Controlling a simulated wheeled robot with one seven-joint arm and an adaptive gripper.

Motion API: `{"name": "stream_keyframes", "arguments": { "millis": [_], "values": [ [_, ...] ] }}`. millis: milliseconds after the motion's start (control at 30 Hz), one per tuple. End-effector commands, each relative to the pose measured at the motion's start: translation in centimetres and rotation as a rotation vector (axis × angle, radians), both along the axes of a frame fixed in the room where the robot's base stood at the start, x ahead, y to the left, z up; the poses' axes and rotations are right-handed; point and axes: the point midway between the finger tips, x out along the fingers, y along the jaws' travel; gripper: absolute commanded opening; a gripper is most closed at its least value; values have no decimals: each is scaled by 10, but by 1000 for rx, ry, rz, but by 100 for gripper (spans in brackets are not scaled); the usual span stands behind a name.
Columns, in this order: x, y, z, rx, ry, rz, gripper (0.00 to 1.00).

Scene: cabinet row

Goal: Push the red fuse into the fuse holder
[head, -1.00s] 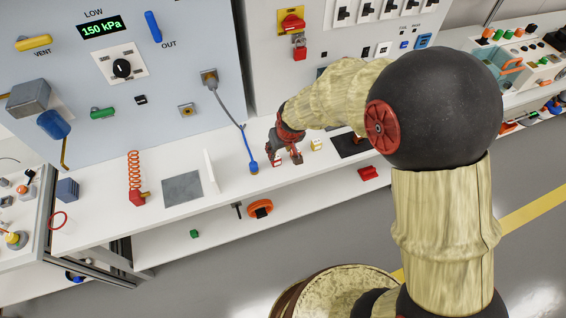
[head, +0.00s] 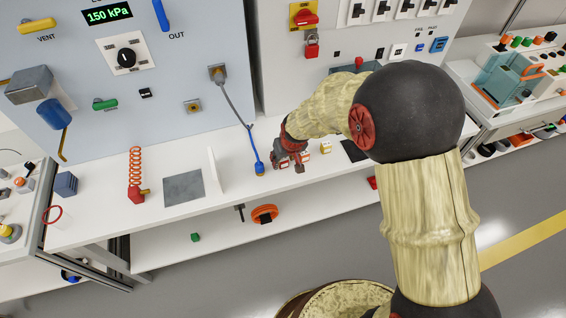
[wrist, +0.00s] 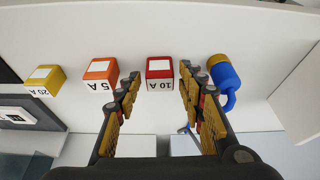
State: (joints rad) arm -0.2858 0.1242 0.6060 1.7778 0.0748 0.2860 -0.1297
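The red fuse (wrist: 159,73), a small block with a white top patch and a "10 A" face, stands on the white bench. In the wrist view it sits between the two fingers of my gripper (wrist: 160,86), with gaps on both sides. The fingers are spread and do not visibly touch it. In the head view my gripper (head: 290,163) is low over the bench and largely hides the red fuse. I cannot clearly make out the fuse holder; my arm covers part of the cabinet front.
An orange "5 A" fuse (wrist: 101,73) and a yellow "20 A" fuse (wrist: 45,80) stand left of the red one in the wrist view. A blue plug (wrist: 223,76) on a cable (head: 237,105) lies close to the right finger. A grey plate (head: 184,186) lies farther left.

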Motion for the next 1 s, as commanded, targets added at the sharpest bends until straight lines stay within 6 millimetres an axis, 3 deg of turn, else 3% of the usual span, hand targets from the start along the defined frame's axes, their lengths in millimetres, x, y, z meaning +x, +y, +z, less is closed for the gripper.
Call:
{"name": "stream_keyframes", "arguments": {
  "millis": [300,1000],
  "values": [
    [1,0,-1,0,0,0,39],
    [0,0,-1,0,0,0,19]
  ]
}}
